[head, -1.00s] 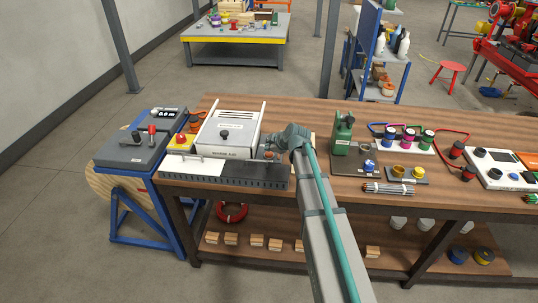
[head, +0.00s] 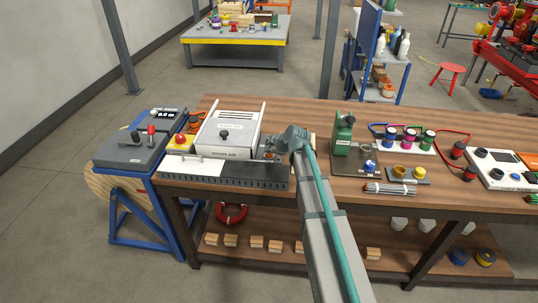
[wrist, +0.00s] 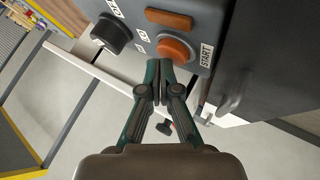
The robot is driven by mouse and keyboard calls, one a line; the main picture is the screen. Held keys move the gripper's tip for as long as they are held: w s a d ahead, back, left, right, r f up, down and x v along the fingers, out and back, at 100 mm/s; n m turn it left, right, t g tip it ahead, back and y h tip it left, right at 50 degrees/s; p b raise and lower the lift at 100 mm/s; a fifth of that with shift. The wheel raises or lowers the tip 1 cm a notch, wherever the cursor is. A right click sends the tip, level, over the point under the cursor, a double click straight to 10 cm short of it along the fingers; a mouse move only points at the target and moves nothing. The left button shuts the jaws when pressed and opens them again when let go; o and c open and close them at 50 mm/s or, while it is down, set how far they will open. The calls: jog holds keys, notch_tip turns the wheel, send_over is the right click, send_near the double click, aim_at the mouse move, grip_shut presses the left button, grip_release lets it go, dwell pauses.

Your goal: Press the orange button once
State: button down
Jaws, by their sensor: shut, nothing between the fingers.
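The round orange button (wrist: 174,49) sits on a grey panel at the top of the wrist view, beside a white label reading START. My gripper (wrist: 159,66) is shut and empty. Its fingertips are at the lower left edge of the button in that view; whether they touch it I cannot tell. In the head view my gripper (head: 271,154) is low at the right side of the white-lidded machine (head: 228,133) on the bench.
On the panel are an orange rectangular piece (wrist: 169,18) and a black knob (wrist: 111,33). A red mushroom button on a yellow box (head: 181,140) stands left of the machine. A green device (head: 343,135) stands on the wooden bench (head: 310,190) to the right.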

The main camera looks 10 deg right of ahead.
jog(key=shift+f+b, duration=0.4)
dwell(0.3)
jog(key=shift+r, duration=0.95)
jog(key=shift+r+p, duration=0.9)
jog(key=shift+r, duration=1.6)
